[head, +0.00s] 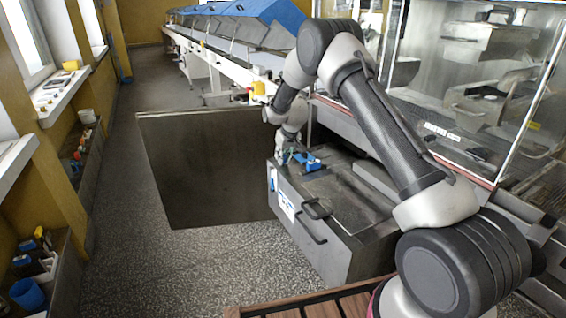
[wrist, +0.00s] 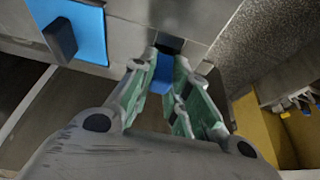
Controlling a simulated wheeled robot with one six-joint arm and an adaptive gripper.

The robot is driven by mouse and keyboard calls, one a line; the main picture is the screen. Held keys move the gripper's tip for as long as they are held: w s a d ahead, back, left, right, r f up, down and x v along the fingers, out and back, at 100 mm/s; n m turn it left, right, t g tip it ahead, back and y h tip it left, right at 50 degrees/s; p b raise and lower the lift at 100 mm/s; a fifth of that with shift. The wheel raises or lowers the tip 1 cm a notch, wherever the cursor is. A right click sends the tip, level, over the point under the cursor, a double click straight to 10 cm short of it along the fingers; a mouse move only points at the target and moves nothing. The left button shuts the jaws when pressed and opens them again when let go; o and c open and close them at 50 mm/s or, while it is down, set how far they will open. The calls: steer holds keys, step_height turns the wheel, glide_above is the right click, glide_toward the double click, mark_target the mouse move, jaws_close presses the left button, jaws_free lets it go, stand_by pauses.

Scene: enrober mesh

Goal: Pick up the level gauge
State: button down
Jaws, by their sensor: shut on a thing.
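My gripper (wrist: 167,62) is shut on a small blue piece with a dark end, which I take to be the level gauge (wrist: 162,80). It sits between the two green-padded fingers in the wrist view. In the head view my gripper (head: 284,157) is low over the far left end of the grey metal housing (head: 345,235). The held piece is too small and covered to make out there. Whether it still touches the metal surface cannot be told.
A blue plate with a dark block (wrist: 85,30) lies close to the gripper; it also shows in the head view (head: 308,161). A dark metal panel (head: 205,170) stands left of the housing. Glass guards rise at right. The speckled floor at left is clear.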

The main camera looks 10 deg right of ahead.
step_height(320, 180, up, 38)
stand_by(3.3)
